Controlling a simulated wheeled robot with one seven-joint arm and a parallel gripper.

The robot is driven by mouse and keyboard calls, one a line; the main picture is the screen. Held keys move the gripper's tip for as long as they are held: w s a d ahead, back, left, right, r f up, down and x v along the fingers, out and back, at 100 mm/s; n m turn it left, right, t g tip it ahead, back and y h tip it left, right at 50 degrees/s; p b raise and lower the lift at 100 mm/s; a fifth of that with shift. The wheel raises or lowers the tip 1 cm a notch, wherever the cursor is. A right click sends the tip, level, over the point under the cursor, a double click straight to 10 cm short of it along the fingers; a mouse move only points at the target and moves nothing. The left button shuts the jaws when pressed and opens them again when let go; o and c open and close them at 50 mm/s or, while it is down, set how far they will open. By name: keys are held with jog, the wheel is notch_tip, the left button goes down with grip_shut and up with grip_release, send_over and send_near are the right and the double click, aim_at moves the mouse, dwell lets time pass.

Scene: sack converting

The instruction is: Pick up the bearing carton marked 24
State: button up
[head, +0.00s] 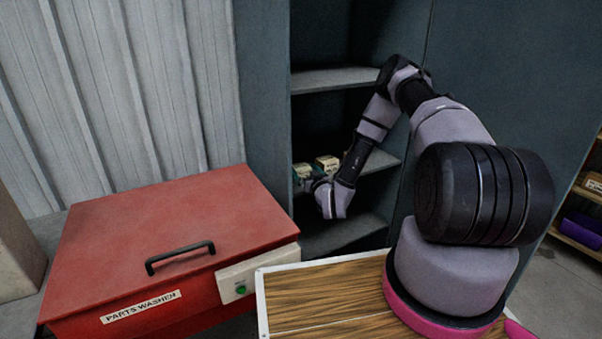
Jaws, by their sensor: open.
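Two small cartons stand on a middle shelf (378,166) of the dark cabinet. The left carton (301,170) and the right carton (327,162) are pale yellowish with green parts. Their markings are too small to read, so I cannot tell which is marked 24. My gripper (310,184) is open at the shelf front, just in front of and below the cartons in the picture. The wrist partly covers the area, and I cannot tell whether the fingers touch a carton.
A red parts washer (175,240) with a black handle (180,257) stands at the left of the cabinet. Another shelf (335,79) is above and a lower one (345,232) below. Storage shelving (580,228) stands at the far right.

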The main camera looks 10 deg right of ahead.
jog(key=shift+x, duration=1.4)
jog(key=c, duration=1.5)
